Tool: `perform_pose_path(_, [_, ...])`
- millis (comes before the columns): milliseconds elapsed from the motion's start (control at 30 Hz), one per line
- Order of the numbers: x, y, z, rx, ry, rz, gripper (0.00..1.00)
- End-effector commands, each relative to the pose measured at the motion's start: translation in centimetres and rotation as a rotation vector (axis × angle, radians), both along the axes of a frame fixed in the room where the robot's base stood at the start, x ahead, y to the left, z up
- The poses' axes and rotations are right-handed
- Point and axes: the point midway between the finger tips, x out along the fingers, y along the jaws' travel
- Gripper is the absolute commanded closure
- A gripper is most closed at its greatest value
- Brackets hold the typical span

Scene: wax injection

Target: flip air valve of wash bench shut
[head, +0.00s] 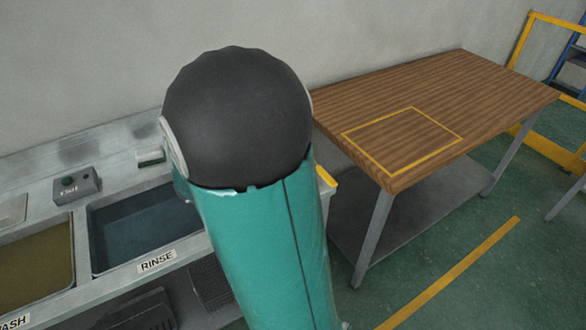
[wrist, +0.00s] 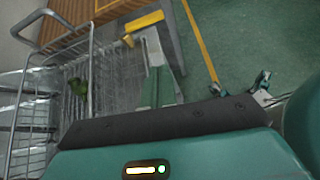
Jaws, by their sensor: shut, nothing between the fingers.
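The wash bench (head: 120,262) stands at the left in the head view, with a RINSE basin (head: 145,228) and part of a WASH basin (head: 40,262). A yellow lever, which looks like the air valve handle (wrist: 145,20), shows at the top of the wrist view beside a small brass fitting (wrist: 128,40). A yellow bit (head: 326,178) also shows past my arm in the head view. My gripper (wrist: 160,122) shows as a dark housing below the lever in the wrist view, shut and empty; its fingertips are not clearly seen. My arm hides the bench's right end in the head view.
A wire basket (wrist: 42,88) with a green item (wrist: 78,86) fills the left of the wrist view. A wooden table (head: 440,95) with a yellow outlined square stands to the right. A control box (head: 77,185) sits on the bench. Green floor (head: 480,220) is open at the right.

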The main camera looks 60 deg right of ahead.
Motion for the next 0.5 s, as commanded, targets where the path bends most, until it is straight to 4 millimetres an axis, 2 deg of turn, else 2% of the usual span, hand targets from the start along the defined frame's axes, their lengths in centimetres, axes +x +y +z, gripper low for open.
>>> perform_pose_path(33, [-0.1, -0.8, -0.6, -0.004, 0.050, 0.020, 1.00])
perform_pose_path(167, [-0.1, -1.9, -1.0, -0.014, 0.115, 0.054, 1.00])
perform_pose_path(500, [-0.1, -2.0, -1.1, -0.015, 0.119, 0.058, 1.00])
